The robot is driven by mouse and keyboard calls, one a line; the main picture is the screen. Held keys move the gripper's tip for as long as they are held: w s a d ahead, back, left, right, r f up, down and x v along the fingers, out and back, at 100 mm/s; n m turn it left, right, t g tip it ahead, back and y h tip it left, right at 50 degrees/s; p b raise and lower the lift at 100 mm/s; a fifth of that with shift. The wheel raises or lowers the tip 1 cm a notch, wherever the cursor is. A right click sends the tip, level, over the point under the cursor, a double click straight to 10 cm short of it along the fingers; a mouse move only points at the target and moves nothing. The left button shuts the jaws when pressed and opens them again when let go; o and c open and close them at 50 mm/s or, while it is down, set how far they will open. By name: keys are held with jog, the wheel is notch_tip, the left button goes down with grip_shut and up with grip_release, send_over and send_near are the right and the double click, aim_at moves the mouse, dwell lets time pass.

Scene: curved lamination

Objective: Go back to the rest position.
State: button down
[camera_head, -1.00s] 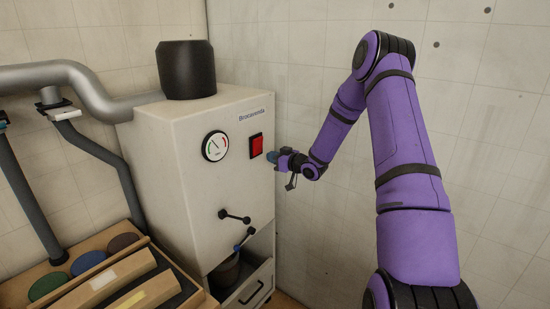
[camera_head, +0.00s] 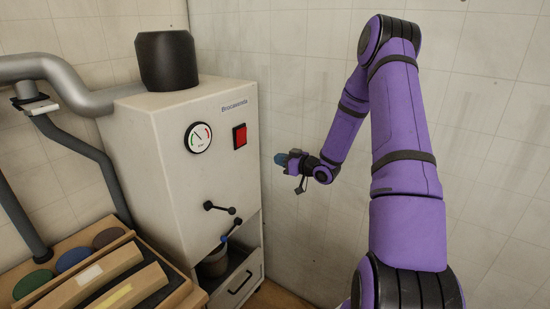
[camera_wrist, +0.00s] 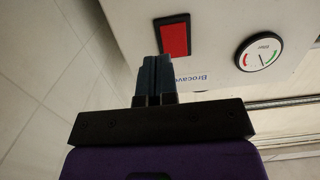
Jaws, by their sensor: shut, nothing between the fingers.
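My gripper (camera_head: 281,159) is shut and empty, to the right of the white cabinet and apart from it in the head view. Its closed blue-grey fingers (camera_wrist: 153,75) show in the wrist view, pointing toward the cabinet front. The white cabinet (camera_head: 160,150) carries a red rocker switch (camera_head: 240,136) and a round gauge (camera_head: 199,138). In the wrist view the switch (camera_wrist: 173,37) lies just beyond the fingertips and the gauge (camera_wrist: 259,52) is to the right. My purple arm is bent, with its elbow high at the upper right.
A wooden rack (camera_head: 122,285) stands at lower left. Grey pipes (camera_head: 50,70) run along the left. The right wall is bare.

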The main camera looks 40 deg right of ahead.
dwell(0.6)
jog(key=s+a+r+m+g+h, duration=0.1)
jog(key=s+a+r+g+h, duration=0.3)
jog(key=r, duration=0.7)
jog(key=s+a+r+m+g+h, duration=0.15)
jog(key=s+a+r+h, duration=0.35)
jog(key=r, duration=0.6)
jog(key=s+a+r+g+y, duration=0.1)
jog(key=s+a, duration=0.3)
jog(key=s, duration=0.5)
jog(key=s+a+r+m+g+y, duration=0.1)
jog(key=s+a, duration=0.3)
jog(key=s, duration=0.6)
jog(key=s+a+r+g+y, duration=0.1)
jog(key=s+a+r+g, duration=0.2)
jog(key=s, duration=0.7)
jog(key=shift+a+r+m, duration=0.15)
jog(key=shift+a+m, duration=0.2)
jog(key=shift+a, duration=0.6)
